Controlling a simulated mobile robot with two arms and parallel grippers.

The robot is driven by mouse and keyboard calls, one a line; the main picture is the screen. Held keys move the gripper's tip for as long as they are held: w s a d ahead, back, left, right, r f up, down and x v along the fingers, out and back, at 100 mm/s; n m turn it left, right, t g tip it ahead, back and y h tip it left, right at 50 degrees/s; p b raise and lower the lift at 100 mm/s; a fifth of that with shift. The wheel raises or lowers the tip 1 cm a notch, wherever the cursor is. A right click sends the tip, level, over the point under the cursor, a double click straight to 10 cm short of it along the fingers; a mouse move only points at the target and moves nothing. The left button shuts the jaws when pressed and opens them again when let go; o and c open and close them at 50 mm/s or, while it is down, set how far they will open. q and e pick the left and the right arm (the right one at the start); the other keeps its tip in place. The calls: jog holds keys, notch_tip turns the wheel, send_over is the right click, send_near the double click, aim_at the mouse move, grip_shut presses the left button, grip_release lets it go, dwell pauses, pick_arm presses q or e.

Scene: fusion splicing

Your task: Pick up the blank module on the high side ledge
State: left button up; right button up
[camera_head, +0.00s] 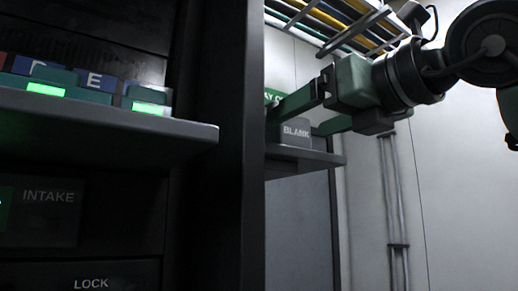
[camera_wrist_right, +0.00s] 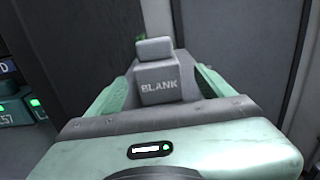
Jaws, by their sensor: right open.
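The blank module (camera_head: 296,134) is a small grey block marked BLANK. It stands upright on the high side ledge (camera_head: 328,159), right of the dark cabinet post. In the right wrist view the blank module (camera_wrist_right: 158,88) shows its labelled face and a narrower raised top. My right gripper (camera_head: 294,120) reaches in from the right with its green fingers spread. In the right wrist view my right gripper (camera_wrist_right: 160,82) has one finger on each side of the module; whether either touches it, I cannot tell. My left gripper is not in view.
A dark post (camera_head: 228,150) stands close left of the ledge. A cabinet shelf (camera_head: 100,118) at left carries green-lit modules (camera_head: 150,102). A rack of coloured cables (camera_head: 335,20) hangs above my right arm. The pale wall at right has vertical pipes (camera_head: 393,200).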

aim_at(270, 135)
jog(key=shift+w+a+r, duration=0.15)
jog(key=shift+w+a, duration=0.15)
jog(key=shift+w, duration=0.1)
jog(key=shift+w+a+r+p, duration=0.15)
jog(key=shift+w+a+p, duration=0.35)
jog(key=shift+p, duration=0.3)
jog(key=p+x, duration=0.1)
jog(key=x, duration=0.3)
jog(key=shift+p, duration=0.4)
jog(key=shift+w+a, duration=0.1)
jog(key=shift+w, duration=0.1)
jog(key=shift+s, duration=0.1)
jog(key=shift+c, duration=0.3)
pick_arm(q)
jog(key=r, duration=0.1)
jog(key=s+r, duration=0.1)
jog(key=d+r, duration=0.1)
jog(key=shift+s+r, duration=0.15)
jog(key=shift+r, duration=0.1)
pick_arm(e)
jog(key=c, duration=1.5)
